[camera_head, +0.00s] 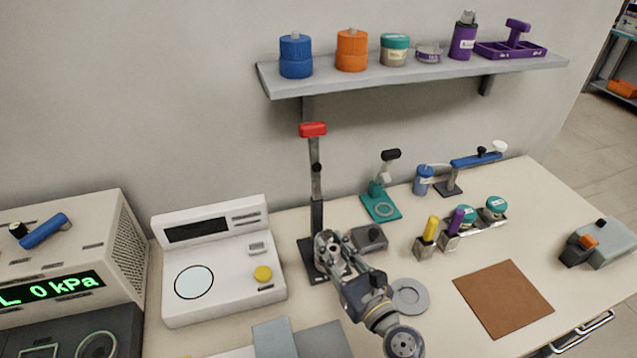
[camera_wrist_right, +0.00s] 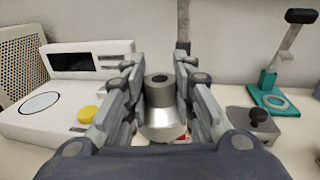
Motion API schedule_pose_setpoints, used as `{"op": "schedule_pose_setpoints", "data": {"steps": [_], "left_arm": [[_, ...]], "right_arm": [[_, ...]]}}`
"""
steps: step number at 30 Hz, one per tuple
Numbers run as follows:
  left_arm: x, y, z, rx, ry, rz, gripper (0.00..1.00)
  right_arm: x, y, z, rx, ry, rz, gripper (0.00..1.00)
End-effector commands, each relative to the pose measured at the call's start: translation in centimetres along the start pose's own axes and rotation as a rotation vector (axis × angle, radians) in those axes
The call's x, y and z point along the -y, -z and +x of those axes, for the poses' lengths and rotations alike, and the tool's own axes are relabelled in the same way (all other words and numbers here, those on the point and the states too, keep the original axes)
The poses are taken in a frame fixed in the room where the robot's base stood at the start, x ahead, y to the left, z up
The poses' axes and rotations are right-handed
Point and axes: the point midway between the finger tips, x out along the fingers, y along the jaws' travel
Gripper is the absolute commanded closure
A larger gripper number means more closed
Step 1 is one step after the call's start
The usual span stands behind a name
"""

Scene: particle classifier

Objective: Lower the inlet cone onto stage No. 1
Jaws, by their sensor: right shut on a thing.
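My right gripper (camera_head: 330,248) reaches in from the lower right in the head view, over the base of a dark stand with a red handle (camera_head: 313,129). In the wrist view the fingers of my right gripper (camera_wrist_right: 159,92) are shut around a grey metal piece, which looks like the inlet cone (camera_wrist_right: 160,116). It has a dark knob-like top with a hole and a wider, shiny lower part, and appears upright. Stage No. 1 cannot be made out; the gripper and cone hide what is under them. My left gripper is not in view.
A white instrument with a yellow button (camera_head: 263,273) stands left of the gripper. A small grey block with a dark knob (camera_head: 370,239) is close on the right, with a teal stand (camera_head: 381,205) behind. A round grey dish (camera_head: 410,297) and brown mat (camera_head: 503,298) lie to the right.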

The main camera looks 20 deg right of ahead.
Motion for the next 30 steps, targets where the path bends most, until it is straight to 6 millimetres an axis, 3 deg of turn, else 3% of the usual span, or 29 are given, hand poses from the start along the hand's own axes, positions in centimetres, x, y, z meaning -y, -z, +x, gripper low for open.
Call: {"op": "schedule_pose_setpoints", "data": {"steps": [1,3,6,11,20,30], "left_arm": [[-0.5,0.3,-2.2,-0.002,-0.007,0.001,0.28],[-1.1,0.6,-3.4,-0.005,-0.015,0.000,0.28],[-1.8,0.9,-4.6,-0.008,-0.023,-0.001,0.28],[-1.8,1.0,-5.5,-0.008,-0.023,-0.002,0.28],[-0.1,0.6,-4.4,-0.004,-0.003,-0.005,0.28],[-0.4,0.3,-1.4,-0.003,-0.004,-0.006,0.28]], "right_arm": [[0.6,-2.2,1.8,0.005,-0.015,-0.003,1.00],[1.1,-3.2,3.6,0.003,-0.035,-0.001,1.00],[1.7,-4.3,5.7,0.001,-0.056,0.001,1.00],[2.4,-5.2,7.6,-0.002,-0.075,0.004,1.00],[2.5,-4.2,8.0,-0.003,-0.079,0.007,1.00],[2.5,-1.4,7.9,-0.002,-0.079,0.006,1.00]]}}
